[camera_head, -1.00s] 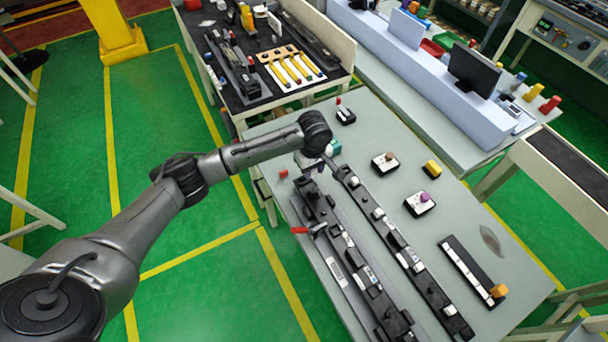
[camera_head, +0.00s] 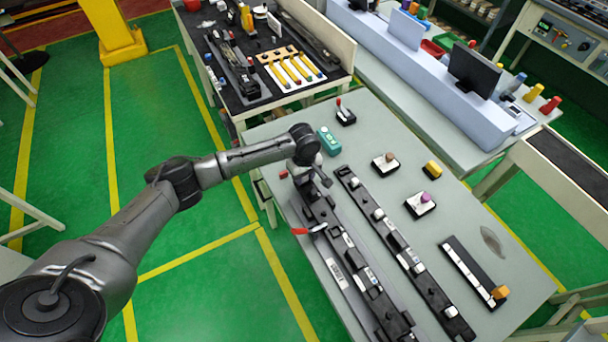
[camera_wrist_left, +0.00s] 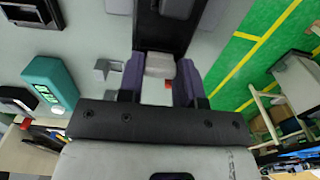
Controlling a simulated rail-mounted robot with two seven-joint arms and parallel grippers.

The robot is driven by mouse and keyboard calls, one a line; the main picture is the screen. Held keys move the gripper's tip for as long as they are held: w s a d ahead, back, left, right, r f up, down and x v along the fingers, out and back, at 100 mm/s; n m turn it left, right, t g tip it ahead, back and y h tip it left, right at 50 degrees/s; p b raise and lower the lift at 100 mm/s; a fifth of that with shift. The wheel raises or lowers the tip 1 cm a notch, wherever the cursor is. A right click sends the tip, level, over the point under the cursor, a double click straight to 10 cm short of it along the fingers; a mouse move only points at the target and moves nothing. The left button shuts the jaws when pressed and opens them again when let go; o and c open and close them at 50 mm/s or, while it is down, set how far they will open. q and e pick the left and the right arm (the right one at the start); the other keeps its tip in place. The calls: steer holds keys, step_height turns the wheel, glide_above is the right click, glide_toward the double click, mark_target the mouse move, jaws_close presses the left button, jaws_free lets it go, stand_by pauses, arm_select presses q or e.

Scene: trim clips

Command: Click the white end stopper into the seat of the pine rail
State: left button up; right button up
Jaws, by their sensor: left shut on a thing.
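My left gripper (camera_head: 312,178) is low over the far end of the left-hand dark rail assembly (camera_head: 326,212). In the left wrist view its two purple-grey fingers (camera_wrist_left: 160,68) are shut on a whitish block (camera_wrist_left: 159,64), which appears to be the white end stopper. The block is at the end of a dark rail (camera_wrist_left: 165,32), in line with it. The pictures do not show whether it is seated or only touching. No rail looks plainly pine-coloured, and the gripper hides the rail's far end in the head view. My right gripper is out of view.
A second dark rail (camera_head: 403,253) runs parallel on the right. A teal box (camera_head: 328,141) stands just beyond the gripper. A red-handled lever (camera_head: 301,231) sticks out at the table's left side. Small mounted parts (camera_head: 420,203) stand farther right, with bare tabletop between them.

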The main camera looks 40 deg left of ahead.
arm_select(q)
steer(key=shift+f, duration=0.1)
steer(key=o, duration=0.9)
step_height(320, 180, up, 12)
steer(key=p, duration=0.1)
stand_by(0.7)
